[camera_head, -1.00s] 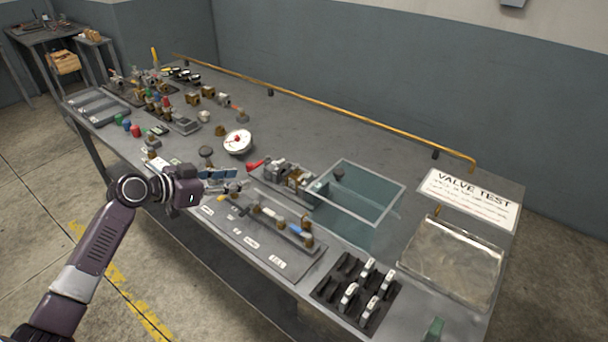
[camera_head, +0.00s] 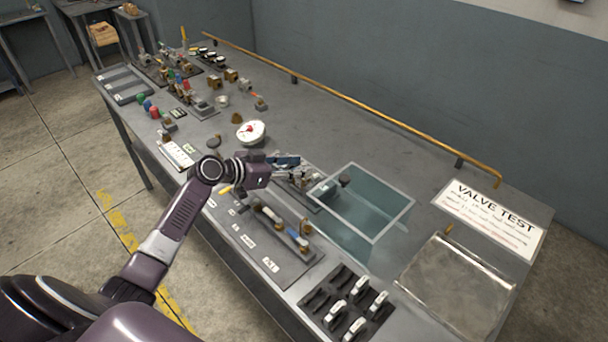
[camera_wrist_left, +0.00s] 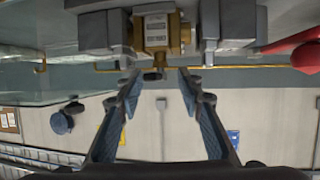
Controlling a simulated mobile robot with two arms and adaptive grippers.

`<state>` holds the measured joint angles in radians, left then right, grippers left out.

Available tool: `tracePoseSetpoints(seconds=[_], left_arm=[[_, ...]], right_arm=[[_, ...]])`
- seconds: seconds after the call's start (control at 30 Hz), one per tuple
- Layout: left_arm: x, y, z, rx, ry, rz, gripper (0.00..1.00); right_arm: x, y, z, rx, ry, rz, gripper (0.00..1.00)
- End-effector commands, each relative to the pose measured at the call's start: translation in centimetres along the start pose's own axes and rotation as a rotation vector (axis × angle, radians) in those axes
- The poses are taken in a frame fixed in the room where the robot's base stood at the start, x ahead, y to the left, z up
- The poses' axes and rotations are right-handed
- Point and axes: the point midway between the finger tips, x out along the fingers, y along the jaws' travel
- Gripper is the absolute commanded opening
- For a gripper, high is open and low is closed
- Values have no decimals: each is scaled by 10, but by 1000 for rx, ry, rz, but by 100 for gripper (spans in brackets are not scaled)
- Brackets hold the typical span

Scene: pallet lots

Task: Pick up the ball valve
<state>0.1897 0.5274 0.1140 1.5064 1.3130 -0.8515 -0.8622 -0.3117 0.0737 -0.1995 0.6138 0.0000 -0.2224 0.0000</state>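A brass valve body (camera_wrist_left: 165,32) with pale label plates shows at the top of the left wrist view. It sits between grey blocks that look like a vise (camera_wrist_left: 232,22). A red handle-like part (camera_wrist_left: 305,54) lies to the right; I cannot tell if it belongs to the valve. My left gripper (camera_wrist_left: 160,80) is open, its two blue-padded fingers apart with nothing between them, pointing toward the valve. In the head view my left gripper (camera_head: 290,172) is over the vise area and largely hides the valve there. My right gripper is not in view.
A clear open-topped tank (camera_head: 385,235) stands close right of the gripper. A tray of parts (camera_head: 262,262) and a dark rack (camera_head: 343,300) lie in front. A yellow rail (camera_head: 380,115) runs along the back.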

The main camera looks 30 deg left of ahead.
Motion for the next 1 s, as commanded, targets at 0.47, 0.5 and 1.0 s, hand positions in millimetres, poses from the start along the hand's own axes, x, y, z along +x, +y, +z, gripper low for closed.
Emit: tracePoseSetpoints(seconds=[0.47,0.5,1.0], left_arm=[[25,0,0,1,0,0,34],[25,0,0,1,0,0,30],[25,1,0,0,0,1,0]], right_arm=[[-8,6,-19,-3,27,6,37],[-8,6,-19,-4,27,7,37],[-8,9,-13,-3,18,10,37]])
